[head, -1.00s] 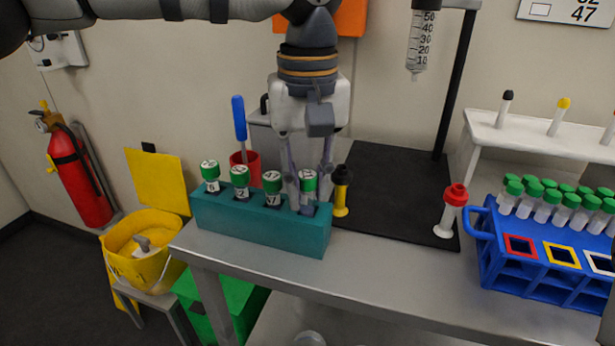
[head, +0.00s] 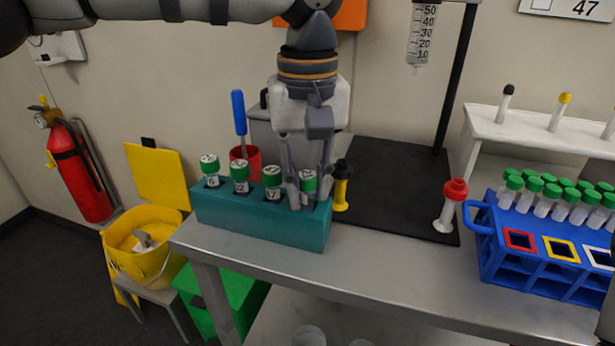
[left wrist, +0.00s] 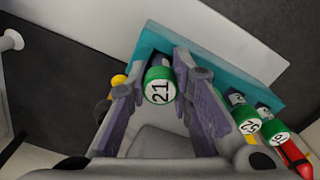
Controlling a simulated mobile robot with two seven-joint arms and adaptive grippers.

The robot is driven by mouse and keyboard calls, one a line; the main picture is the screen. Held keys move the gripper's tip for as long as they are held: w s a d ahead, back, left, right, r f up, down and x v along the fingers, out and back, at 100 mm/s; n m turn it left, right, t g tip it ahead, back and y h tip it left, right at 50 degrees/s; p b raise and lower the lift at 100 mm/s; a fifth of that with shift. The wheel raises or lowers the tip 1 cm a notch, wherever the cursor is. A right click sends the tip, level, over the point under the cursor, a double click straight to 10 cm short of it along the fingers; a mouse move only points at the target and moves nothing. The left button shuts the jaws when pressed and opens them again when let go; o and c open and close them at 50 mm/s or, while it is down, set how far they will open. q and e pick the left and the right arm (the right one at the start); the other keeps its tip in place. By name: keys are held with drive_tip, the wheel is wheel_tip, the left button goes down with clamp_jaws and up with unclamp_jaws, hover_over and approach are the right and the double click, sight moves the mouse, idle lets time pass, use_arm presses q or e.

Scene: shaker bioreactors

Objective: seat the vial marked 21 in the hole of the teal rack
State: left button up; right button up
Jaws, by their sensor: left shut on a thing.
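The vial marked 21 (head: 308,182) has a green cap and stands upright at the right end of the teal rack (head: 262,226). My left gripper (head: 307,192) points down with its fingers on both sides of this vial, shut on it. In the left wrist view the cap reading 21 (left wrist: 160,86) sits between the fingertips (left wrist: 163,90), with the teal rack (left wrist: 150,40) behind it. The vial's lower part is at the rack's end hole; its bottom is hidden, so I cannot tell how deep it sits.
Several other green-capped vials (head: 240,178) fill the rack to the left. A black-and-yellow plunger-like item (head: 341,188) stands close right of the gripper. A red cup (head: 246,165) stands behind; a blue rack (head: 520,270) of tubes is at right. The dark mat (head: 400,200) is mostly clear.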

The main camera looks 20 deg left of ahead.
use_arm(q)
drive_tip(key=shift+f, duration=0.2)
drive_tip(key=o, duration=1)
drive_tip(key=shift+c, duration=0.2)
wheel_tip(320, 180, up, 12)
